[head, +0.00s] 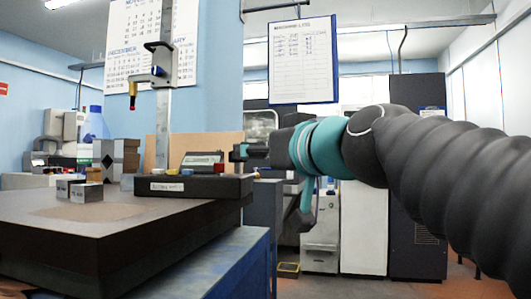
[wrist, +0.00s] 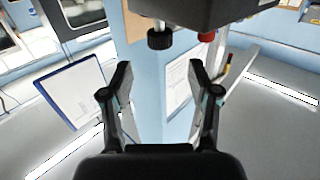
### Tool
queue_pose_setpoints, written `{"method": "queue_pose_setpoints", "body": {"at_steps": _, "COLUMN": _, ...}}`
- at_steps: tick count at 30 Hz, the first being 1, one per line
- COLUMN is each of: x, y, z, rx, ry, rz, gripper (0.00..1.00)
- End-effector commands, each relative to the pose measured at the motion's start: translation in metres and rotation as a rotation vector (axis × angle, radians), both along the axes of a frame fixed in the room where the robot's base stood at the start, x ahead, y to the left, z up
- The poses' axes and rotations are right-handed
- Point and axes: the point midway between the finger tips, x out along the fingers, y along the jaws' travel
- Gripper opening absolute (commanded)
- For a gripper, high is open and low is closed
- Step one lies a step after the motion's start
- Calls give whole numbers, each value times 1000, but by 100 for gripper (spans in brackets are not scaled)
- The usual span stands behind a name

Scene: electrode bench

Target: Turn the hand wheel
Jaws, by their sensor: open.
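A black knurled knob (wrist: 160,39), which looks like the hand wheel, shows at the top of the wrist view on the dark instrument base (wrist: 200,12). A red knob (wrist: 206,37) sits to its right.
The gauge column (head: 163,120) rises behind the base and carries a red-tipped probe (head: 133,95). Small metal blocks (head: 86,192) sit left on the dark surface plate (head: 100,240). A clipboard (head: 303,60) hangs at upper right. The plate's front is clear.

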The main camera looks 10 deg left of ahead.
Motion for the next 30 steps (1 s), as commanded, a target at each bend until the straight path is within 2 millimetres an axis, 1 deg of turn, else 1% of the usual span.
{"method": "queue_pose_setpoints", "body": {"at_steps": 1, "x": -7, "y": -6, "z": 0, "rx": 0, "ry": -1, "rz": -1, "gripper": 61}}
{"method": "queue_pose_setpoints", "body": {"at_steps": 3, "x": -13, "y": -13, "z": 0, "rx": 1, "ry": -1, "rz": -2, "gripper": 61}}
{"method": "queue_pose_setpoints", "body": {"at_steps": 9, "x": -24, "y": -22, "z": 0, "rx": -1, "ry": 0, "rz": 0, "gripper": 61}}
{"method": "queue_pose_setpoints", "body": {"at_steps": 19, "x": -25, "y": -23, "z": -1, "rx": -1, "ry": 0, "rz": 0, "gripper": 61}}
{"method": "queue_pose_setpoints", "body": {"at_steps": 22, "x": -22, "y": -28, "z": 0, "rx": -1, "ry": 1, "rz": -14, "gripper": 61}}
{"method": "queue_pose_setpoints", "body": {"at_steps": 23, "x": -16, "y": -30, "z": -3, "rx": -4, "ry": 7, "rz": -23, "gripper": 61}}
{"method": "queue_pose_setpoints", "body": {"at_steps": 26, "x": 22, "y": -41, "z": -22, "rx": -21, "ry": 52, "rz": -76, "gripper": 61}}
{"method": "queue_pose_setpoints", "body": {"at_steps": 27, "x": 42, "y": -47, "z": -29, "rx": -27, "ry": 70, "rz": -103, "gripper": 61}}
{"method": "queue_pose_setpoints", "body": {"at_steps": 29, "x": 73, "y": -59, "z": -36, "rx": -20, "ry": 98, "rz": -142, "gripper": 61}}
{"method": "queue_pose_setpoints", "body": {"at_steps": 30, "x": 94, "y": -67, "z": -41, "rx": -9, "ry": 123, "rz": -160, "gripper": 61}}
